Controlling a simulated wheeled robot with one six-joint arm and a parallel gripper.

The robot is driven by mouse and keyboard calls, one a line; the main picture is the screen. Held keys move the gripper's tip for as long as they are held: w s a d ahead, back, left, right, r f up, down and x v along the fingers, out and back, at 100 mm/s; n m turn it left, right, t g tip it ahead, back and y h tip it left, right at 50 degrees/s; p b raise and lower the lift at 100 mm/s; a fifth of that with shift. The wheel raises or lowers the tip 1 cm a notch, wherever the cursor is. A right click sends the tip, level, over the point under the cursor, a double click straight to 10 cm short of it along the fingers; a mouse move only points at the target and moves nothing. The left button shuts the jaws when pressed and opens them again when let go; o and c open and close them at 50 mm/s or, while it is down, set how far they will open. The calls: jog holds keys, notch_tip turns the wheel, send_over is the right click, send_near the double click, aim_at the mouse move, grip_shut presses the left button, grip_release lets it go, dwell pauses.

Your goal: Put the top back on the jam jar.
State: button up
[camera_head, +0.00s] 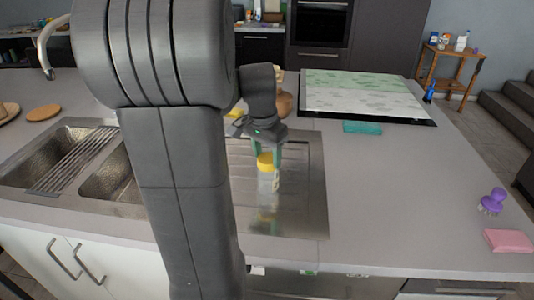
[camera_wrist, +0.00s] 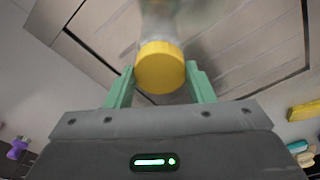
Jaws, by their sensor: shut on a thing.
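A clear jar (camera_head: 268,182) stands upright on the metal drainboard right of the sink. The yellow lid (camera_head: 266,163) is at the jar's mouth, in line with it. My gripper (camera_head: 268,156) points down from above, with its green fingers on both sides of the lid. In the wrist view the yellow lid (camera_wrist: 160,66) sits between the two fingers, and the blurred clear jar (camera_wrist: 160,22) is right behind it. The gripper is shut on the lid. I cannot tell whether the lid is fully seated on the jar.
A teal sponge (camera_head: 362,127) lies near a green-and-white board (camera_head: 365,96). A purple brush (camera_head: 493,201) and a pink sponge (camera_head: 508,240) are at the right counter end. A brown round object (camera_head: 286,104) is partly hidden behind my gripper. The counter right of the drainboard is clear.

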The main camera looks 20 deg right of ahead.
dwell(0.4)
jog(key=o, duration=1)
jog(key=n+p, duration=0.1)
jog(key=n, duration=0.2)
jog(key=shift+r, duration=0.1)
jog(key=n+p, duration=0.1)
jog(key=n, duration=0.3)
jog(key=shift+s+d+n+t+y+p, duration=0.1)
jog(key=shift+n+t+y+p, duration=0.2)
jog(key=shift+p, duration=0.05)
jog(key=n, duration=0.2)
jog(key=shift+n, duration=0.4)
jog(key=c, duration=1)
jog(key=shift+o, duration=0.2)
jog(key=shift+f, duration=0.2)
